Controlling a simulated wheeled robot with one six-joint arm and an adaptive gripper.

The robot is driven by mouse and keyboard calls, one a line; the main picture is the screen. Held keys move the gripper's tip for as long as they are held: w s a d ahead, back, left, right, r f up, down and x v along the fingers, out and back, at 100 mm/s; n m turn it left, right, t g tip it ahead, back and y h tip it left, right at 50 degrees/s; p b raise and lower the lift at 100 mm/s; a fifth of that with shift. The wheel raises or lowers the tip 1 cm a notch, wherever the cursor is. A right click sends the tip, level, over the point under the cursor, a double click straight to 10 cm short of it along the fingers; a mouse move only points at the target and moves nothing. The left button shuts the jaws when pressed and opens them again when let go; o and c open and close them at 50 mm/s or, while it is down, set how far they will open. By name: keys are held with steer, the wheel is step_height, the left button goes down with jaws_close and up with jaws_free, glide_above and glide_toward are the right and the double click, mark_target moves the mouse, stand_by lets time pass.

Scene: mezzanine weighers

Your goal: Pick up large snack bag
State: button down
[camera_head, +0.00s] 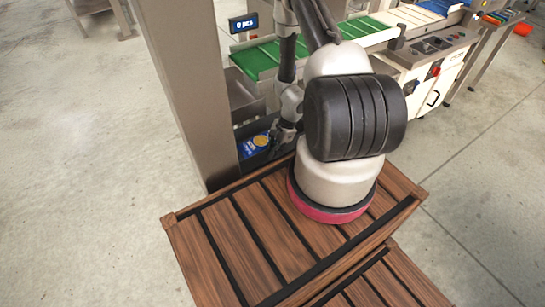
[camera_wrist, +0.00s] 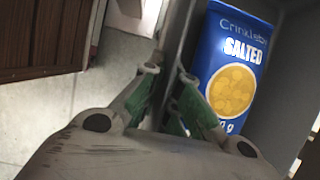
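The large snack bag (camera_wrist: 233,75) is blue with a white "SALTED" label and a picture of yellow crisps. It lies in a grey bin (camera_wrist: 285,60), and its lower part is partly hidden by my gripper. In the head view the bag (camera_head: 259,141) shows as a small blue and yellow patch in the dark bin beside the metal post. My gripper (camera_wrist: 168,75) has its two green-padded fingers apart, with nothing held between them. The bag is to the right of the right finger in the wrist view. The bin's edge appears between or beyond the fingertips.
A tall metal post (camera_head: 184,85) stands left of the bin. A green conveyor (camera_head: 258,60) and a small display (camera_head: 243,22) are above and behind it. A weighing machine (camera_head: 435,65) stands at right.

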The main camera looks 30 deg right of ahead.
steer(key=shift+w+f, duration=0.15)
steer(key=shift+w, duration=0.2)
steer(key=shift+f, duration=1.6)
steer(key=c, duration=2.1)
jaws_free()
steer(key=shift+f, duration=0.15)
steer(key=o, duration=0.5)
steer(key=shift+c, duration=0.2)
